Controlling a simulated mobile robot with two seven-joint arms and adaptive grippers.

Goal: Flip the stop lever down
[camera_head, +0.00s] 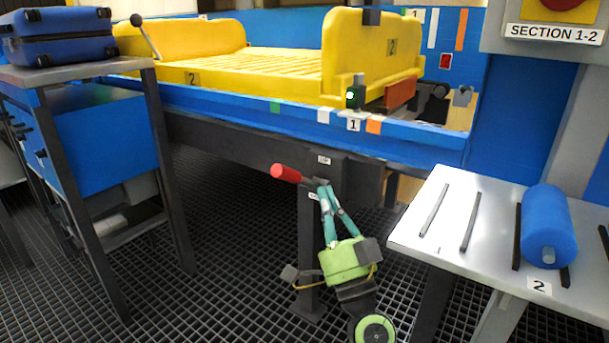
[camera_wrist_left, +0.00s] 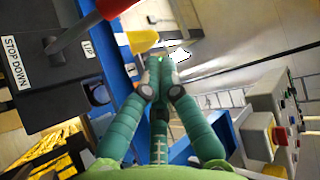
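The stop lever has a red grip (camera_head: 286,173) that points left and slightly up from a dark box (camera_head: 350,178) under the conveyor. In the left wrist view the red grip (camera_wrist_left: 114,8) is at the top edge, and its dark shaft (camera_wrist_left: 72,32) meets the box beside labels "UP" and "STOP DOWN". My left gripper (camera_head: 325,188) has a green palm and teal fingers pointing up. Its fingertips (camera_wrist_left: 160,64) are together with nothing seen between them. They are right of the red grip, near the shaft in the head view; I cannot tell whether they touch it. My right gripper is not in view.
The blue conveyor (camera_head: 230,104) carries a yellow tray (camera_head: 372,50) above the lever. A side table (camera_head: 455,240) with a blue roller (camera_head: 548,225) stands at right. A bench (camera_head: 80,72) with a blue suitcase (camera_head: 58,36) stands at left. Open grid floor lies between.

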